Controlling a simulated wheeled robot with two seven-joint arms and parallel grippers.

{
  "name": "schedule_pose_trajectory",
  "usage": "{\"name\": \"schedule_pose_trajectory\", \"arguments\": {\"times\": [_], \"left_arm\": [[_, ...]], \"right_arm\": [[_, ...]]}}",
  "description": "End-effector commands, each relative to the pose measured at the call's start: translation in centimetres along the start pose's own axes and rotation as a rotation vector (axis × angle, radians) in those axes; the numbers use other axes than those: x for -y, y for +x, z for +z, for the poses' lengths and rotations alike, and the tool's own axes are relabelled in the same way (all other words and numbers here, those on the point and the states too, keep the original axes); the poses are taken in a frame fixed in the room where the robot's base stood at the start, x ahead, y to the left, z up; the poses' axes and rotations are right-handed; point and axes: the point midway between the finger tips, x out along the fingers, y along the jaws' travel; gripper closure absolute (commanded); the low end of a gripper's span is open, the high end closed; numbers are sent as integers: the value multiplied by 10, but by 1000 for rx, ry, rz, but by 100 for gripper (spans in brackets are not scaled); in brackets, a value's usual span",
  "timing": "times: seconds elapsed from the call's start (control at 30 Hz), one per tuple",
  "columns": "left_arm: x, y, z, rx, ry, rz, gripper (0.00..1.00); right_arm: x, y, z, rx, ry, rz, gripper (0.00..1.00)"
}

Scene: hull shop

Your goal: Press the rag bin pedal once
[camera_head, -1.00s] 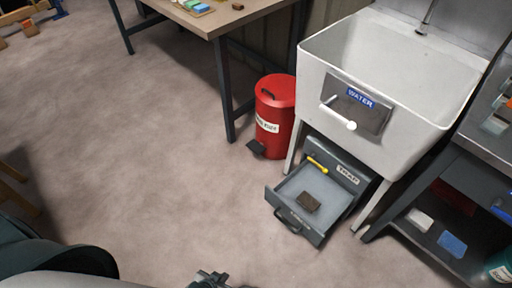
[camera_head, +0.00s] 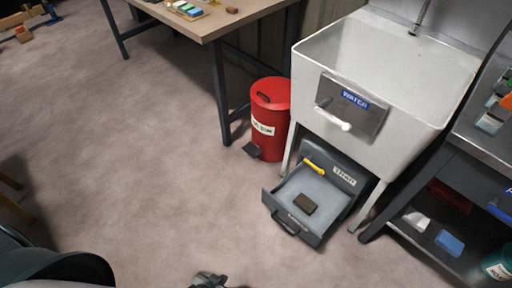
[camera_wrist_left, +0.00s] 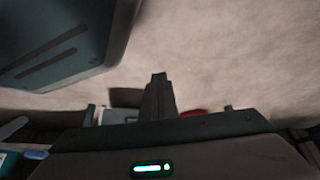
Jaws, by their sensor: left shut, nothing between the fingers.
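The red rag bin (camera_head: 270,108) stands upright on the floor between the workbench leg and the sink, with its lid down and a pale label on its front. Its dark pedal (camera_head: 252,150) sticks out at the foot of the bin, towards the front left. My left gripper (camera_head: 208,279) shows only in part at the bottom edge of the head view, well apart from the pedal. In the left wrist view, my left gripper (camera_wrist_left: 159,80) has its fingers together with nothing between them. A bit of red (camera_wrist_left: 193,113) shows behind it there. My right gripper is not in view.
An open grey drawer (camera_head: 277,207) holding a dark block juts out below the sink (camera_head: 400,113), right of the pedal. A metal shelf unit (camera_head: 440,163) is at the right. The floor left of the pedal is clear.

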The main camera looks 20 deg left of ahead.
Motion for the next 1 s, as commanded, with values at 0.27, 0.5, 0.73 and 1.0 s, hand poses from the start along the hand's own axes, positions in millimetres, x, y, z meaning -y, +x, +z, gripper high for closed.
{"name": "schedule_pose_trajectory", "arguments": {"times": [0.27, 0.5, 0.73, 1.0], "left_arm": [[-1, -1, 6, 8, 0, 1, 100], [0, 0, -3, -4, 0, 0, 100], [2, 2, -17, -22, 2, -2, 100], [2, 1, -12, -17, 1, -1, 100]], "right_arm": [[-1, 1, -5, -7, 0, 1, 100], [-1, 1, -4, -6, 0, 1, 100], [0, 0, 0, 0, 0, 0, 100], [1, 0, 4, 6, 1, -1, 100]]}}
